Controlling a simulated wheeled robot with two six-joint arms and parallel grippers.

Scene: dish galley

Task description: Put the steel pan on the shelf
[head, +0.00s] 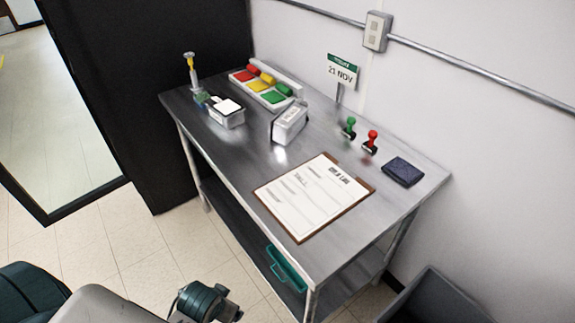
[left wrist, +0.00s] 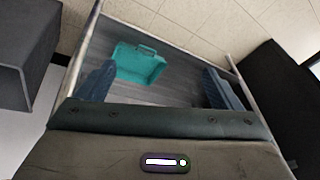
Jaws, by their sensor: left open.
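No steel pan shows in either view. A steel table (head: 225,150) stands against the wall, with a dark lower shelf (head: 238,225) under its top. The lower shelf also shows in the left wrist view (left wrist: 185,92). A teal handled container (head: 285,268) lies on this shelf near its right end; it also shows in the left wrist view (left wrist: 138,64). My left gripper (left wrist: 160,86) is open and empty, its two blue fingers wide apart and facing the shelf. In the head view only part of my left arm shows at the bottom. My right gripper is not in view.
On the table top are a clipboard (head: 312,195), a colored block tray (head: 268,88), a white box (head: 289,123), stamps (head: 370,143), a dark pad (head: 403,171) and a date sign (head: 342,71). A grey bin (head: 435,298) stands at the right. A black panel (head: 150,90) stands left.

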